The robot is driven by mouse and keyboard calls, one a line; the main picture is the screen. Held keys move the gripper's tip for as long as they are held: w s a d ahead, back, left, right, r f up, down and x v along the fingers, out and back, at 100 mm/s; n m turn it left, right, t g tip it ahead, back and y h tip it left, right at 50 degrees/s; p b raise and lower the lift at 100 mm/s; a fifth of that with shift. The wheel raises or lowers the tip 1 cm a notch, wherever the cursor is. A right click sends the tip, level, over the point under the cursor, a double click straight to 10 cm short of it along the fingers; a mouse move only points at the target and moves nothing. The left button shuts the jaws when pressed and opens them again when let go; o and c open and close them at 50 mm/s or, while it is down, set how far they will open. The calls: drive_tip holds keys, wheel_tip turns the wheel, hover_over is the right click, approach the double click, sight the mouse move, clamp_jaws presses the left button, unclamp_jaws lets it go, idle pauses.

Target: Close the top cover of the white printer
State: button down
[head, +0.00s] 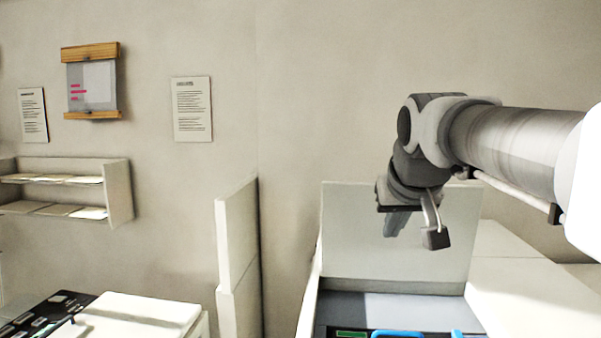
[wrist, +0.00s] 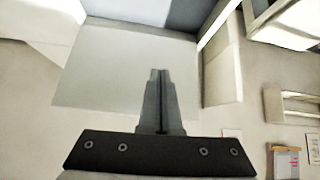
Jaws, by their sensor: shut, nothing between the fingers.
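The white printer (head: 308,300) stands at the lower right of the head view. Its top cover (head: 465,228) is raised and stands nearly upright at the back, with the grey interior (head: 400,309) exposed below it. The wrist view, which is turned over, also shows the cover (wrist: 100,72), with the interior (wrist: 185,12) at the top edge. My gripper (head: 391,230) is in front of the upper part of the cover, pointing down. Its fingers are together and empty in the wrist view (wrist: 158,76). I cannot tell whether they touch the cover.
A white upright partition (head: 238,255) stands left of the printer. Another white machine with a dark control panel (head: 45,310) is at the lower left. A wall shelf (head: 120,190) and posted sheets (head: 192,110) are on the left. A pale surface (head: 525,290) lies right of the printer.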

drive_tip(key=w+d+r, duration=0.2)
drive_tip(key=w+r, duration=0.1)
drive_tip(key=w, duration=0.2)
drive_tip(key=w+d+r+t, duration=0.1)
drive_tip(key=w+d+r, duration=0.2)
drive_tip(key=w, duration=0.2)
drive_tip(key=w+d+r+m+t+h, duration=0.1)
drive_tip(key=w+d+r, duration=0.1)
drive_tip(key=w, duration=0.3)
drive_tip(key=shift+d+r, duration=0.35)
drive_tip(key=shift+r, duration=0.45)
drive_tip(key=p+x, duration=0.2)
drive_tip(key=x, duration=0.8)
drive_tip(key=shift+s+a+f, duration=0.1)
drive_tip(key=shift+s+a, duration=0.05)
drive_tip(key=shift+s, duration=0.45)
drive_tip(key=shift+s+a+f, duration=0.15)
drive_tip(key=shift+s, duration=0.5)
drive_tip(key=shift+s+a+f, duration=0.1)
drive_tip(key=shift+s+a, duration=0.05)
drive_tip(key=shift+s, duration=0.45)
drive_tip(key=shift+f+t+b, duration=0.15)
drive_tip(key=shift+t+b, duration=0.15)
drive_tip(key=shift+b, duration=0.35)
